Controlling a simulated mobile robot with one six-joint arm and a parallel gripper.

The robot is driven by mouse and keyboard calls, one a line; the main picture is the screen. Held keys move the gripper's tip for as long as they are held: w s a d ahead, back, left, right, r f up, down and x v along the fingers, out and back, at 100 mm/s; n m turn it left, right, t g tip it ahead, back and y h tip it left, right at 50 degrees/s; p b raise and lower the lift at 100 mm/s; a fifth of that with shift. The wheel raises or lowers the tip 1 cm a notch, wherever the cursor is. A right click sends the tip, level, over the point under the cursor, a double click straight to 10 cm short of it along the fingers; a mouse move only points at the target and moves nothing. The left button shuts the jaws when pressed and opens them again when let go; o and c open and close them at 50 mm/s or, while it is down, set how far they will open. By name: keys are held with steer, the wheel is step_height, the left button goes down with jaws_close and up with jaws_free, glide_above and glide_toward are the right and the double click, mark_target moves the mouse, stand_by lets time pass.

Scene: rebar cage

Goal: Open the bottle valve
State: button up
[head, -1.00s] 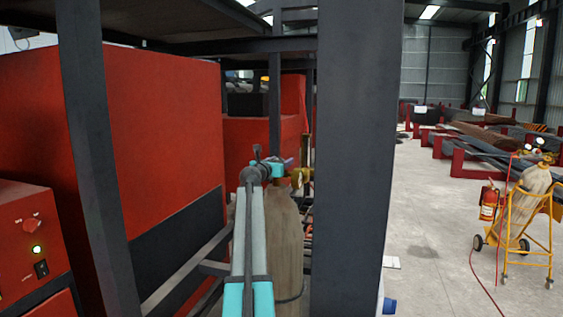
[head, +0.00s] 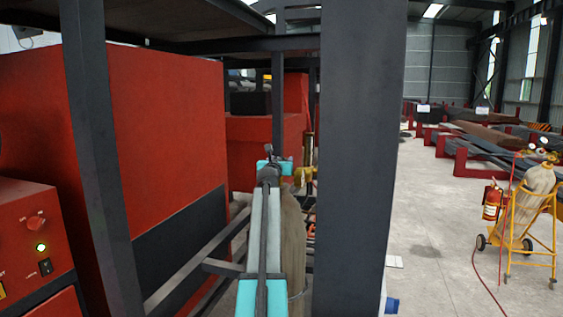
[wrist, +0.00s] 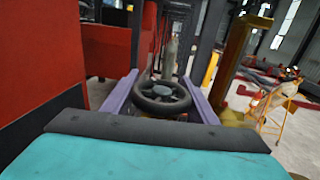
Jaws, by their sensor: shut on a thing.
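The bottle (head: 292,222) is a dull tan-brown cylinder standing upright behind my arm in the head view, and my arm covers part of it. A brass fitting (head: 304,175) shows at its top. In the wrist view the valve handwheel (wrist: 163,96) is dark, round and spoked. It sits between the two purple fingers of my gripper (wrist: 160,77), which is shut on it, one finger at each side. In the head view my wrist is at the bottle's top, and the handwheel and fingertips are hidden there.
A dark steel post (head: 358,170) stands close to the right of my arm. A yellow cart (head: 532,240) with another cylinder is at the right, on open floor.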

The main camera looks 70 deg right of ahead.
steer(key=shift+t, duration=0.3)
stand_by(0.4)
steer(key=o, duration=1)
steer(key=shift+a, duration=0.2)
steer(key=shift+b+v, duration=2.45)
steer(key=shift+v, duration=4.25)
